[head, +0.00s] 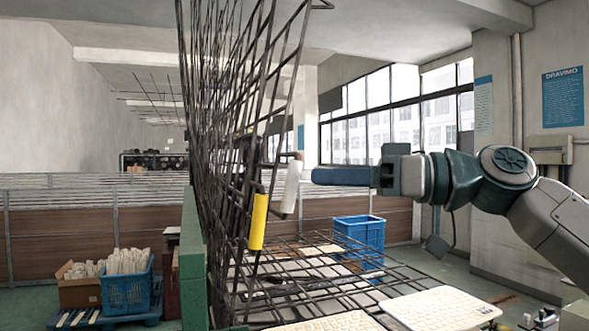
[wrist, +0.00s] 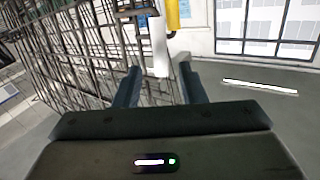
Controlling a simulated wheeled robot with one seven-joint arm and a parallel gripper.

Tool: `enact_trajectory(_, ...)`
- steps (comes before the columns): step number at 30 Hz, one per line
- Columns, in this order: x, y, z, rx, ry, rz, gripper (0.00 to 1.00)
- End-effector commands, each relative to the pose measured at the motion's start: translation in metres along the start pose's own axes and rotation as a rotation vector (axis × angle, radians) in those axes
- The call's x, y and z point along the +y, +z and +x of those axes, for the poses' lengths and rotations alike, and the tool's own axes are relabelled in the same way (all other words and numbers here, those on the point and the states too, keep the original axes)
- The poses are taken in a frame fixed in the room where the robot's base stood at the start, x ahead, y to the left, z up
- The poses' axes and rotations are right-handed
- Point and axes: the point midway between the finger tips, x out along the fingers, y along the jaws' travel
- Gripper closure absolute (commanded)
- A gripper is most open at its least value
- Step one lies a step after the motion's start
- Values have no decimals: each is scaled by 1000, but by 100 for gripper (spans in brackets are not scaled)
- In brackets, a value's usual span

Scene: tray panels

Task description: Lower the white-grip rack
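The white grip (head: 291,187) is a pale sleeve on the edge of a dark wire rack (head: 270,110) that stands steeply raised. A yellow grip (head: 258,222) hangs lower and to its left. My gripper (head: 314,176) is just right of the white grip, fingers pointing left at it. In the wrist view my gripper (wrist: 160,69) is open, with a finger on each side. The white grip (wrist: 159,48) shows in line with the gap, at or just beyond the tips, and looks untouched. The yellow grip (wrist: 172,15) is behind it.
A level wire rack (head: 310,275) with pale keyboards (head: 440,308) lies below. Several more raised wire racks crowd behind the white-grip rack. A blue crate (head: 360,235) stands on the floor behind. Open floor shows at right in the wrist view.

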Motion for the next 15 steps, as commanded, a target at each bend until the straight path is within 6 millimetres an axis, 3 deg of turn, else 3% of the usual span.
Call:
enact_trajectory(6, -1, -2, 40, -2, -1, 1, 63)
enact_trajectory(15, 0, 0, 59, 0, 1, 0, 63)
